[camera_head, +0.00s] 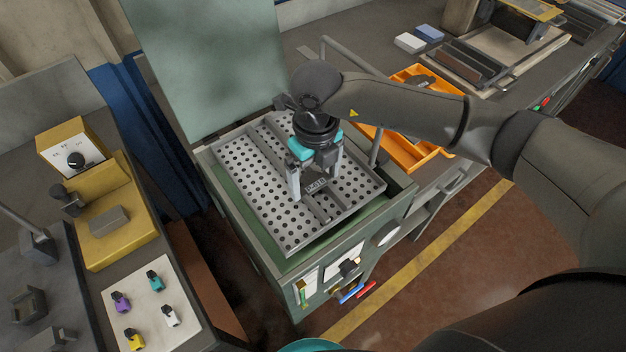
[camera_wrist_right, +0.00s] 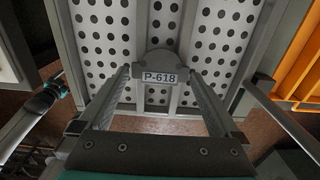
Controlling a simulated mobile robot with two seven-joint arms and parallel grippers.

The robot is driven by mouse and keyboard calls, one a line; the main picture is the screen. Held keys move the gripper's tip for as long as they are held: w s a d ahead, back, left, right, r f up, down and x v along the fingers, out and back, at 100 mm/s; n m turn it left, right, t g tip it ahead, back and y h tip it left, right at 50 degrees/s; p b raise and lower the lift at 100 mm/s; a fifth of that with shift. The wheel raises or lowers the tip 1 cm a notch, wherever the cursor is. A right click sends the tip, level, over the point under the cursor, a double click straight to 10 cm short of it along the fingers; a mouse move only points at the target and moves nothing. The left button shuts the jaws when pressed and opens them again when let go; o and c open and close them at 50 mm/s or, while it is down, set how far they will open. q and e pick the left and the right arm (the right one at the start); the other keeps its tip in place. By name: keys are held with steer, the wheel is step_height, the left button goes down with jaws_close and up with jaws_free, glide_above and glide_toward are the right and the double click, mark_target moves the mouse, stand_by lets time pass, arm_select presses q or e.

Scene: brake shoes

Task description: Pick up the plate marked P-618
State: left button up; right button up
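The plate marked P-618 (camera_wrist_right: 160,77) is a small grey tag with a rounded top, over a perforated metal tray. In the head view it also shows (camera_head: 316,185), between the fingers of my right gripper (camera_head: 314,183). In the right wrist view, the two fingers of that gripper (camera_wrist_right: 160,78) stand apart on either side of the plate. Small gaps seem to show between the fingertips and the plate's ends. The gripper looks open and points down.
The perforated tray (camera_head: 255,190) sits in a green machine with a raised lid (camera_head: 215,70). An orange tray (camera_head: 405,150) lies to the right, beside a grey rail. A yellow box (camera_head: 120,235) and a white board (camera_head: 172,335) with coloured pieces are at left.

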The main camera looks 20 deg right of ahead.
steer(key=c, duration=1.2)
steer(key=shift+r, duration=0.1)
